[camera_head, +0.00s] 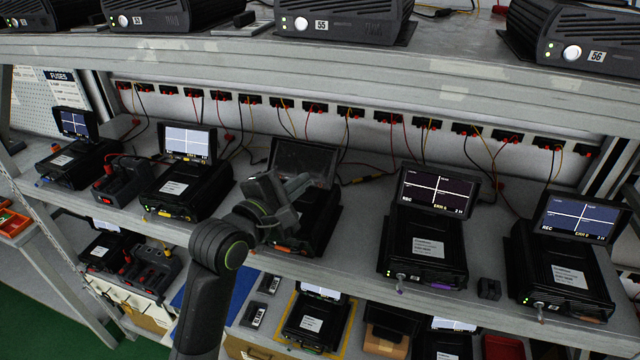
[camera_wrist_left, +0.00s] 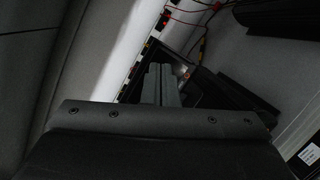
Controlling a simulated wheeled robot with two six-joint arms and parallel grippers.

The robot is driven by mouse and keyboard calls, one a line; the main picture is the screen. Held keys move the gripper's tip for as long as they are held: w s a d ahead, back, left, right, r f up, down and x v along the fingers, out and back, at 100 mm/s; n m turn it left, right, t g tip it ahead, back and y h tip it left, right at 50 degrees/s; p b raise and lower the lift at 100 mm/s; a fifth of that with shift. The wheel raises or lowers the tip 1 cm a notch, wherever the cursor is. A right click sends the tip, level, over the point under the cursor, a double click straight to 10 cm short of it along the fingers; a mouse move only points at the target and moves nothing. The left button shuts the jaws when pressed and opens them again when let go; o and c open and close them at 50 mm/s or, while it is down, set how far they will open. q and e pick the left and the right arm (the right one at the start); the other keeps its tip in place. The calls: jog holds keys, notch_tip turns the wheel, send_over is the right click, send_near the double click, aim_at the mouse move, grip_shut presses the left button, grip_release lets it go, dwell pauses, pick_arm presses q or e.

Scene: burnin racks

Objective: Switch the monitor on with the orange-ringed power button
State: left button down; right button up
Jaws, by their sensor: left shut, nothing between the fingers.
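The monitor with a dark, blank screen (camera_head: 303,160) stands at the middle of the shelf, on a black recorder unit (camera_head: 318,225). My left gripper (camera_head: 302,184) is in front of it, near the screen's lower edge, and covers part of the unit. Its fingers are shut and empty. In the left wrist view the closed fingers (camera_wrist_left: 160,84) point toward a dark casing (camera_wrist_left: 222,92); I cannot tell whether they touch it. A small orange mark (camera_head: 283,249) shows low on the unit's front. I cannot make out the orange-ringed power button. My right gripper is not in view.
Lit monitors stand on both sides, one at the left (camera_head: 188,141) and others at the right (camera_head: 437,191) (camera_head: 582,217). Red and black cables hang from a socket strip behind. An upper shelf edge (camera_head: 330,75) runs above. A small black block (camera_head: 489,289) lies at the right.

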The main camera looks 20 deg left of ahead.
aim_at(320, 185)
pick_arm(q)
jog(key=shift+w+f, duration=0.1)
jog(key=w+f+b, duration=0.2)
jog(key=b, duration=0.1)
jog(key=w+f+b, duration=0.2)
jog(key=w+b, duration=0.1)
jog(key=shift+w+d+f+b, duration=0.1)
jog(key=shift+d+f+b, duration=0.05)
jog(key=shift+f+b, duration=0.15)
jog(key=shift+w+f, duration=0.45)
jog(key=shift+w, duration=0.25)
jog(key=shift+w+d, duration=0.1)
dwell(1.6)
jog(key=shift+w+f, duration=0.15)
jog(key=shift+f, duration=0.1)
